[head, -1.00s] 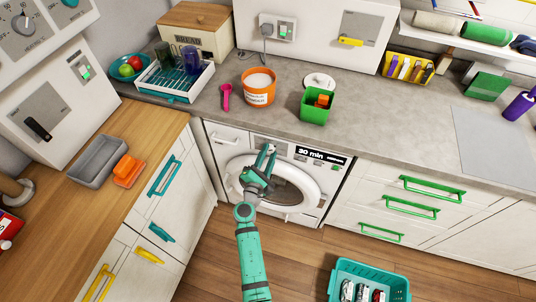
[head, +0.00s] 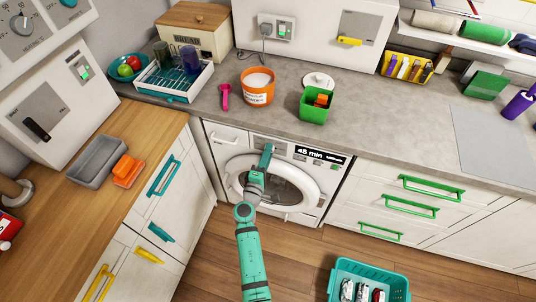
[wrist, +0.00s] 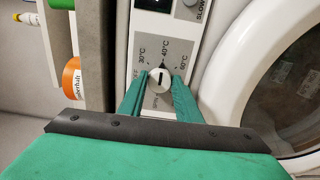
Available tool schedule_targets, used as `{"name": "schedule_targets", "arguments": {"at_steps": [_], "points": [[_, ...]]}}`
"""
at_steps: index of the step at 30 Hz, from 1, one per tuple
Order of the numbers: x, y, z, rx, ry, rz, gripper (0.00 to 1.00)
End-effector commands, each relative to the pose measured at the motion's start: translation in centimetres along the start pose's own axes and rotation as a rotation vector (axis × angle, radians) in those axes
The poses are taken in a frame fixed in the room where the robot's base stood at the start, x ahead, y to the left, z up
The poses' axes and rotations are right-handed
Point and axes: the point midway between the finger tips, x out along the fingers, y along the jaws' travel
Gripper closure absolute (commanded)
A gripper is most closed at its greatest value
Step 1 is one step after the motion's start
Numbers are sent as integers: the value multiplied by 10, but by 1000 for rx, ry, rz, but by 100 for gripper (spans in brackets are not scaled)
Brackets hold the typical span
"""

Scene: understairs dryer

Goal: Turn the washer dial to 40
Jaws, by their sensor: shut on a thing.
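The white washer (head: 228,141) stands under the counter with its round door closed. My gripper (head: 266,150) reaches up to its front panel, left of the display. In the wrist view, the small white dial (wrist: 159,80) sits between my two green fingers (wrist: 160,88), which are shut on its sides. The panel around it reads 30°C, 40°C and 60°C. The dark line on the dial points roughly up toward the 40°C label (wrist: 165,48). The dial is hidden behind my fingers in the head view. The display (head: 319,154) reads 45 min.
A teal basket (head: 345,266) stands on the floor at the lower right. An orange tub (head: 257,95) and a green box (head: 314,113) stand on the counter above. Cabinets with handles flank the washer.

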Motion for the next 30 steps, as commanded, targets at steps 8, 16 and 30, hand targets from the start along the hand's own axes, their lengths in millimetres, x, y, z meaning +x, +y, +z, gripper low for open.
{"name": "schedule_targets", "arguments": {"at_steps": [8, 16, 30], "points": [[1, 2, 3, 17, -6, 2, 92], [1, 1, 3, 16, -7, 2, 60], [-10, 0, 0, 15, -1, 0, 52]]}}
